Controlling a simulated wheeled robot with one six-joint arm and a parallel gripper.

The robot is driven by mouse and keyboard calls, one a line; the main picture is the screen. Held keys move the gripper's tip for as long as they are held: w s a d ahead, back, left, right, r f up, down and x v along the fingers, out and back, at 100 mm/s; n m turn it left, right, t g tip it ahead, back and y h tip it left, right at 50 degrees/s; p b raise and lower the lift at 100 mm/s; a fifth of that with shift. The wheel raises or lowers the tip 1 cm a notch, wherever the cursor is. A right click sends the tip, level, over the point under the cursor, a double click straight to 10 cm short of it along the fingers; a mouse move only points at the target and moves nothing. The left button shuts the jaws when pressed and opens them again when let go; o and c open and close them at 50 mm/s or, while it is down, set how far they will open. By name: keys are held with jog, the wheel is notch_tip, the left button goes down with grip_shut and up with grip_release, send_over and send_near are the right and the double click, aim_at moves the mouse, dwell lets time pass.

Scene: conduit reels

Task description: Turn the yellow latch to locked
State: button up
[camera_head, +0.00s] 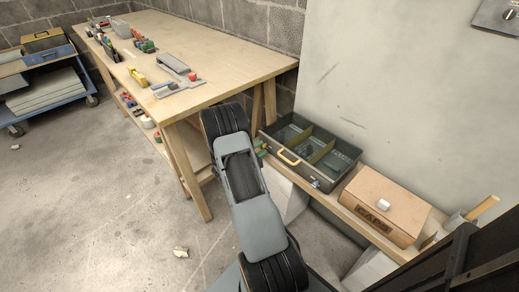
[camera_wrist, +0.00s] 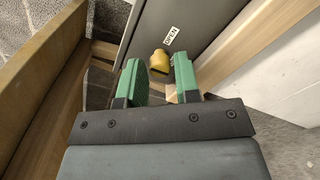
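The yellow latch (camera_wrist: 160,62) shows in the wrist view as a small yellow knob on a dark grey panel (camera_wrist: 202,22). A white label reading "OPEN" (camera_wrist: 171,36) is beside it, up and to the right. My gripper (camera_wrist: 159,74) has two green fingers that are apart, with nothing between them that I can see held. The latch appears in line with the gap between the fingertips, nearer the right one. I cannot tell whether they touch. I cannot make out the latch in the head view.
Wooden boards (camera_wrist: 35,75) lie close on the left in the wrist view. A workbench (camera_head: 215,65) holds several tools.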

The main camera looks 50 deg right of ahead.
jog(key=shift+o, duration=1.4)
jog(key=w+a+p, duration=0.1)
jog(key=a, duration=1.2)
jog(key=shift+a+p, duration=0.4)
jog(key=s+a+r+m+g+y+p, duration=0.1)
jog(key=s+a+r+m+y+p, duration=0.1)
jog(key=r+p, duration=0.35)
jog(key=s+a+r+m+g+y+p, duration=0.1)
jog(key=s+r+y+p, duration=0.15)
jog(key=r, duration=0.55)
jog(key=s+a+r+m+g+y+p, duration=0.1)
jog(key=s+a+r+m+y+p, duration=0.15)
jog(key=r, duration=0.45)
jog(key=s+a+r+t+y+p, duration=0.2)
jog(key=a+r+t+y+p, duration=0.2)
jog(key=a+r+p, duration=0.3)
jog(key=s+a+r+t+y+p, duration=0.2)
jog(key=a+r+y+p, duration=0.5)
jog(key=r, duration=0.8)
jog(key=shift+s+a+r+m+t, duration=0.35)
jog(key=shift+a+r+m+t, duration=0.15)
jog(key=shift+t, duration=0.4)
jog(key=shift+f, duration=0.1)
jog(key=shift+c, duration=0.3)
